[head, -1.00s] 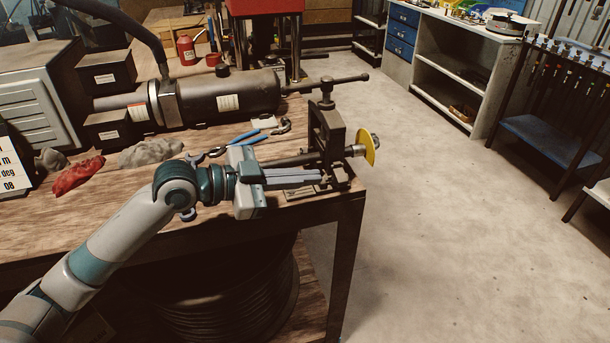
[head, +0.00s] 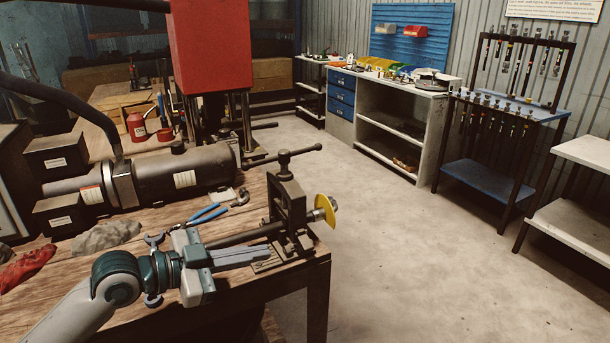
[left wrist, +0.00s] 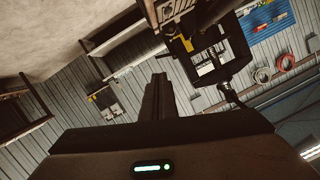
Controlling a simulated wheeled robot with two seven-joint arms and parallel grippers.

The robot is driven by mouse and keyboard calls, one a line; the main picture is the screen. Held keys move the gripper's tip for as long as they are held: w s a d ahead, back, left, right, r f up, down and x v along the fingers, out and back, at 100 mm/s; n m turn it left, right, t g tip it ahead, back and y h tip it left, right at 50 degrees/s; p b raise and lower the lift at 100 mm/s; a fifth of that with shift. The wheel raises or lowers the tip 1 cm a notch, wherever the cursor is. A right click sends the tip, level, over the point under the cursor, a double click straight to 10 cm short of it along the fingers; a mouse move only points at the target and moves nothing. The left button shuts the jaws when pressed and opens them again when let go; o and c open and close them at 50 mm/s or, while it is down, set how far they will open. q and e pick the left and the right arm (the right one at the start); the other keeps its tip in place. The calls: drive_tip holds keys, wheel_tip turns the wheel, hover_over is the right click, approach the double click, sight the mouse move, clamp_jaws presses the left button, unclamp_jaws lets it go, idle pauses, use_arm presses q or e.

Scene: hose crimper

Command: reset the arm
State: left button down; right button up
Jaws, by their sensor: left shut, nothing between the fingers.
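My left arm comes in from the lower left in the head view. Its gripper (head: 268,255) is shut and empty, with its fingers pointing right beside the vise (head: 289,207) at the workbench's right corner. The fingers also show together in the left wrist view (left wrist: 158,100). I cannot tell whether they touch the vise. A dark rod or hose runs into the vise, and a yellow disc (head: 326,212) sits on its far side. My right gripper is in neither view.
The wooden workbench (head: 75,249) carries a large grey cylinder (head: 208,172), blue-handled pliers (head: 209,213), a grey rag (head: 105,236) and a red rag (head: 27,266). A red press (head: 211,50) stands behind. Open floor (head: 430,260) lies right; shelves and a tool rack line the wall.

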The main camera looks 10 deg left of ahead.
use_arm(q)
drive_tip(key=s+f+n+g+y, duration=0.1)
drive_tip(key=s+f+n+y, duration=0.3)
drive_tip(key=f, duration=0.7)
drive_tip(key=s+f+n+y, duration=0.2)
drive_tip(key=s+f, duration=0.5)
drive_tip(key=f, duration=0.5)
drive_tip(key=s+a+f+n+g+y, duration=0.3)
drive_tip(key=s+f, duration=0.3)
drive_tip(key=s, duration=0.4)
drive_tip(key=s+a+f+n+g+y, duration=0.25)
drive_tip(key=s+f, duration=0.35)
drive_tip(key=s, duration=0.5)
drive_tip(key=w+d+f+t, duration=0.1)
drive_tip(key=w+f, duration=0.2)
drive_tip(key=f, duration=0.6)
drive_tip(key=w+d+f+t, duration=0.1)
drive_tip(key=w+f, duration=0.3)
drive_tip(key=f, duration=0.6)
drive_tip(key=s+d+f+t, duration=0.1)
drive_tip(key=f, duration=0.7)
drive_tip(key=s+d+f+t+h, duration=0.1)
drive_tip(key=s+d+f, duration=0.1)
drive_tip(key=f, duration=0.5)
drive_tip(key=shift+s+f, duration=0.25)
drive_tip(key=shift+f, duration=0.15)
drive_tip(key=shift+d+t+h, duration=0.1)
drive_tip(key=shift+t+h, duration=0.15)
